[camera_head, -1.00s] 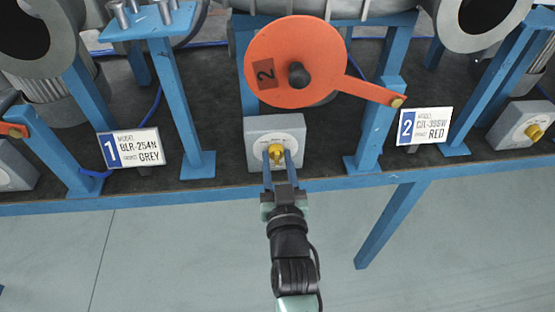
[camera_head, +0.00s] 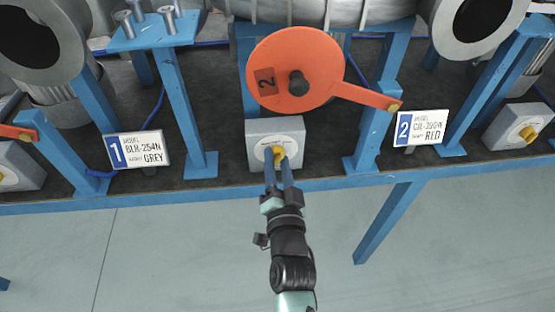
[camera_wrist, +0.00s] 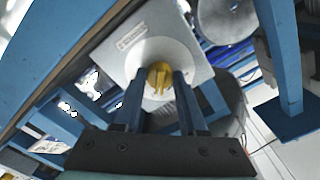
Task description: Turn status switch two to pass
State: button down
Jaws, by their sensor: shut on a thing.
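The grey switch box (camera_head: 262,130) stands at the bench's front edge below the orange disc marked 2. Its yellow knob (camera_head: 279,154) sits on a round white dial plate; the box also shows in the wrist view (camera_wrist: 190,40). My gripper (camera_head: 279,163) is shut on the yellow knob, with a blue finger on each side of it. In the wrist view the knob (camera_wrist: 160,78) shows between the two fingertips. The dial lettering is too small to read, so I cannot tell which position the knob points to.
The orange disc (camera_head: 325,70) with its handle arm hangs just above the box. Sign 1 (camera_head: 137,150) stands left and sign 2 (camera_head: 421,127) right. Blue posts flank the box. Other switch boxes with yellow knobs sit at the far left (camera_head: 22,165) and far right (camera_head: 518,125).

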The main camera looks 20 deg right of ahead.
jog(key=shift+m, duration=0.5)
jog(key=shift+c, duration=2.3)
grip_release()
jog(key=v, duration=1.3)
jog(key=shift+p, duration=0.35)
